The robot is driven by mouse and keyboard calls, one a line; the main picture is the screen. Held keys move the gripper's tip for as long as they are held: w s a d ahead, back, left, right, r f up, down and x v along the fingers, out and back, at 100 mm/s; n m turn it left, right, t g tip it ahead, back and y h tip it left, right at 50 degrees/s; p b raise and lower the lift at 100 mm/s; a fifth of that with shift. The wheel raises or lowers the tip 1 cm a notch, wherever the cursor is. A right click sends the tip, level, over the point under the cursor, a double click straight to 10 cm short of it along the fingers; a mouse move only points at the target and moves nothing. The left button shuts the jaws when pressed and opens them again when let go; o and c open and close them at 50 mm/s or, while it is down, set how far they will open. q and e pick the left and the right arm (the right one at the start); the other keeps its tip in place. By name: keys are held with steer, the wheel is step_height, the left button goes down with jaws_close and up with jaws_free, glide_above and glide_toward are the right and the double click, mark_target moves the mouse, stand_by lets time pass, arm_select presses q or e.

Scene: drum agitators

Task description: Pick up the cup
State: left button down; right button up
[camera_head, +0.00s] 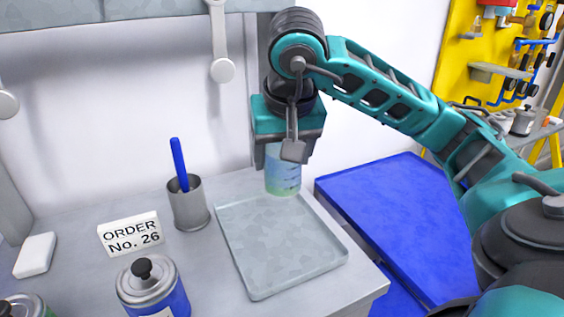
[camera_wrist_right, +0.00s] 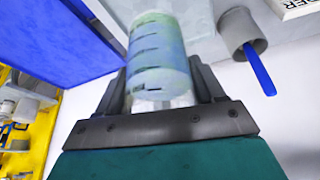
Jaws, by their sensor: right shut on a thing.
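The cup (camera_head: 283,174) is a translucent blue-green cylinder with dark graduation marks. It stands upright behind the grey tray at the back of the bench. My right gripper (camera_head: 284,160) reaches down from above and is shut on the cup's upper part. In the right wrist view the cup (camera_wrist_right: 157,58) sits between the two dark fingers (camera_wrist_right: 160,85). From these views I cannot tell if the cup's base touches the surface. My left gripper is not in view.
A grey tray (camera_head: 280,245) lies in front of the cup. A metal holder (camera_head: 188,207) with a blue stick (camera_head: 179,163) stands left of it. An order sign (camera_head: 130,234) and a blue-labelled can (camera_head: 152,288) are further left. A blue surface (camera_head: 395,215) is at the right.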

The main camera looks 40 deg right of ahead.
step_height(320, 180, up, 5)
steer(key=shift+r+p, duration=0.2)
steer(key=shift+p, duration=1.05)
